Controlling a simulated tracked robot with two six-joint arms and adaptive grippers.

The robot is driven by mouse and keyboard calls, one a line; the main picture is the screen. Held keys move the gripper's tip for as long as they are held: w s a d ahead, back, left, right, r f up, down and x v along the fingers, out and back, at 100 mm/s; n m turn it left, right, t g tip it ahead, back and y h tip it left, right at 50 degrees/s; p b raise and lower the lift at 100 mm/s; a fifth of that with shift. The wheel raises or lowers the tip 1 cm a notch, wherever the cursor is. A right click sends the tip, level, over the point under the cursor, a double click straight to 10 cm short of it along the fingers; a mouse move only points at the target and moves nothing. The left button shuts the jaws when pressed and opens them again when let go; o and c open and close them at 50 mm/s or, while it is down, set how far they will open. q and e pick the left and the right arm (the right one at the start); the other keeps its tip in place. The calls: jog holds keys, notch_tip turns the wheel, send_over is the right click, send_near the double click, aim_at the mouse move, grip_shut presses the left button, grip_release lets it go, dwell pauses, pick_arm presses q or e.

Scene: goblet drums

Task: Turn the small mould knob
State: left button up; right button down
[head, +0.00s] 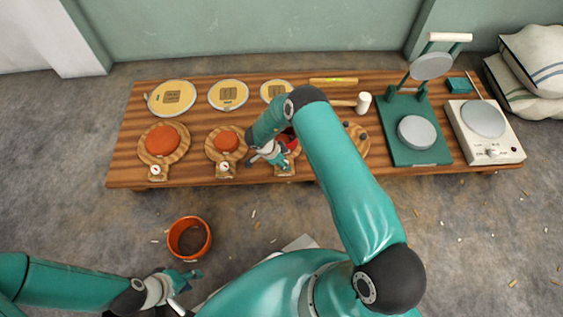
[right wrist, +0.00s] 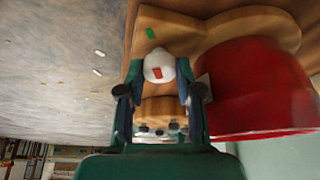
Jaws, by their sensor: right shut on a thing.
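The small mould (head: 291,134) is a red round body on a wooden board on the table, partly hidden by my right arm. It is a large red shape (right wrist: 258,92) at the right in the right wrist view. Its knob (right wrist: 158,67) is a white round cap with a red mark. My right gripper (right wrist: 160,90) is shut on this knob, with one finger on each side. In the head view my right gripper (head: 279,158) is at the front of the small mould's board. My left gripper (head: 187,289) is open and empty, low in front of the table.
The large mould (head: 165,140) and medium mould (head: 227,141) stand to the left on wooden boards with knobs. Yellow discs lie behind. A mallet (head: 363,103), green press (head: 416,133) and hotplate (head: 484,122) are to the right. An orange bucket (head: 189,238) stands on the floor.

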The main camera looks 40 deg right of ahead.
jog(key=shift+w+a, duration=0.2)
jog(key=shift+w, duration=0.1)
jog(key=c, duration=0.9)
grip_release()
jog(key=shift+o, duration=0.5)
jog(key=shift+s+d, duration=0.1)
jog(key=shift+s, duration=0.05)
jog(key=shift+r, duration=0.15)
jog(key=v, duration=1.1)
jog(key=shift+r, duration=0.25)
